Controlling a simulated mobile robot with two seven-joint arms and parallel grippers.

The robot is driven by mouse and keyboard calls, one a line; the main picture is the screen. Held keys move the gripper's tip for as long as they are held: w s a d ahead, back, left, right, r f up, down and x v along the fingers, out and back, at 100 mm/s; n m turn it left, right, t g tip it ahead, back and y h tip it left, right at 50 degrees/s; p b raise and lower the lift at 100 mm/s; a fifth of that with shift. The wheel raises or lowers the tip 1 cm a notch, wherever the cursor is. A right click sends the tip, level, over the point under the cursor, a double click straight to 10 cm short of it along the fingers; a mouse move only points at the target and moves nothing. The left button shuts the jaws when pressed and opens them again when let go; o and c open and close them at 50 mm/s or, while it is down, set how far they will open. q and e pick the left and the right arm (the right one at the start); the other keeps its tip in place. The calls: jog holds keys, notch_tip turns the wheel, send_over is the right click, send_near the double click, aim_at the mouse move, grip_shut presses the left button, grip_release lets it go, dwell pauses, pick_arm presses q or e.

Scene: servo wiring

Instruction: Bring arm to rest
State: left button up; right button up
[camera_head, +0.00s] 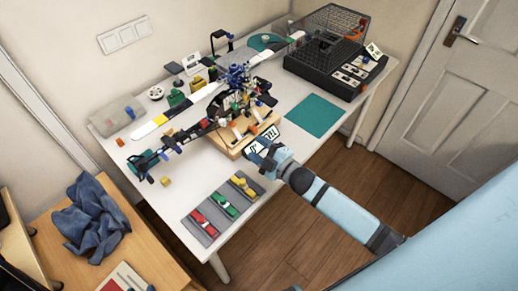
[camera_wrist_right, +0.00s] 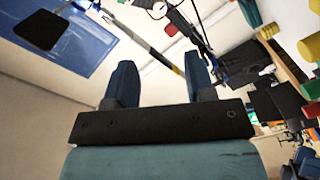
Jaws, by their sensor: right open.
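My right arm, light blue, reaches in from the lower right in the head view. Its gripper (camera_head: 258,152) is over the table's front edge, beside the wooden base (camera_head: 230,141) of the propeller and servo assembly (camera_head: 240,90). In the right wrist view the two dark blue fingers of this gripper (camera_wrist_right: 160,82) stand apart with nothing between them. In the head view I cannot tell whether the gripper touches the base or the white card by it. My left gripper is not in view.
A grey tray (camera_head: 188,222) with red, green and yellow parts lies on the white table's near side. A green mat (camera_head: 314,115) and a black caged machine (camera_head: 330,50) are to the right. A wooden desk (camera_head: 62,245) with blue cloth (camera_head: 92,220) stands at the left.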

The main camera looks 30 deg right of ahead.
dwell(0.4)
jog(key=s+a+f+m+g+h+p, duration=0.1)
jog(key=s+a+f+m+g, duration=0.1)
jog(key=s+m, duration=0.4)
jog(key=s+a+f+m+g+h+p, duration=0.2)
jog(key=s+f+m+g, duration=0.2)
jog(key=s, duration=1)
jog(key=shift+s+a+m+p, duration=0.3)
jog(key=shift+s+m, duration=0.05)
jog(key=shift+m, duration=0.65)
jog(key=shift+c, duration=0.3)
